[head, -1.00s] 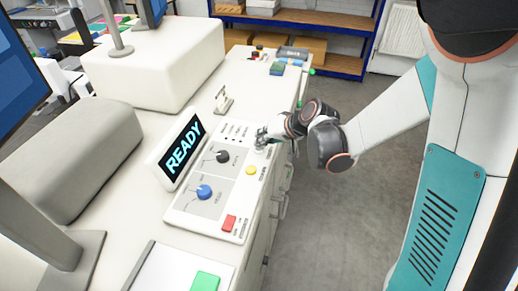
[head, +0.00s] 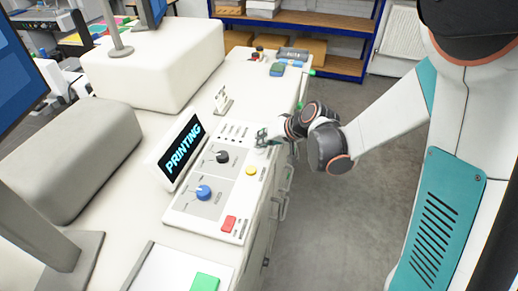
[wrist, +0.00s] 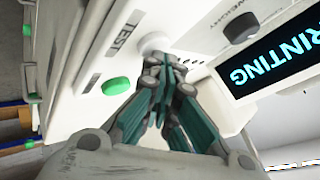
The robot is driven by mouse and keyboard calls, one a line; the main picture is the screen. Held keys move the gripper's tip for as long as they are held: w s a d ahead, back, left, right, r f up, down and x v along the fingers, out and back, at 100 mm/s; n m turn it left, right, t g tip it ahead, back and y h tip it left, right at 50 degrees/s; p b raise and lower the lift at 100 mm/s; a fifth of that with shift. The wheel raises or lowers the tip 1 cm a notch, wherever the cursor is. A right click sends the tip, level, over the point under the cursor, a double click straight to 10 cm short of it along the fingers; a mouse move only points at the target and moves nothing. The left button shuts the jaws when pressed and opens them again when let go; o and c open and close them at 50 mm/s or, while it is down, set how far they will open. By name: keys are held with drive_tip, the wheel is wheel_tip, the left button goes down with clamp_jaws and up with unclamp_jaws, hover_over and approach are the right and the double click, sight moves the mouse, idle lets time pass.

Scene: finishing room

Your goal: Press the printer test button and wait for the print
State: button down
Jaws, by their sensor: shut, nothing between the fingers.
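The printer display (head: 183,147) stands tilted on the counter and reads "PRINTING". Part of the same word shows on the display in the wrist view (wrist: 285,50). The white control panel (head: 212,199) lies in front of it. My gripper (head: 262,138) is over the panel's far right corner, its fingers shut and empty. In the wrist view the fingertips (wrist: 157,62) are beside a round white button (wrist: 154,43), next to the label "TEST". I cannot tell whether they touch it. In the head view my gripper largely hides this button.
The panel also carries a black knob (head: 222,157), a blue knob (head: 204,193), a yellow button (head: 251,171) and a red button (head: 229,223). A green button (wrist: 115,87) is close to my fingers. A blue-framed shelf (head: 325,65) stands at the back. The grey floor is clear.

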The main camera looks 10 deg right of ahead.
drive_tip(key=shift+r, duration=0.1)
drive_tip(key=shift+r+p, duration=0.45)
drive_tip(key=shift+r, duration=0.25)
drive_tip(key=shift+r+p, duration=1.6)
drive_tip(key=shift+r, duration=0.85)
idle(4.8)
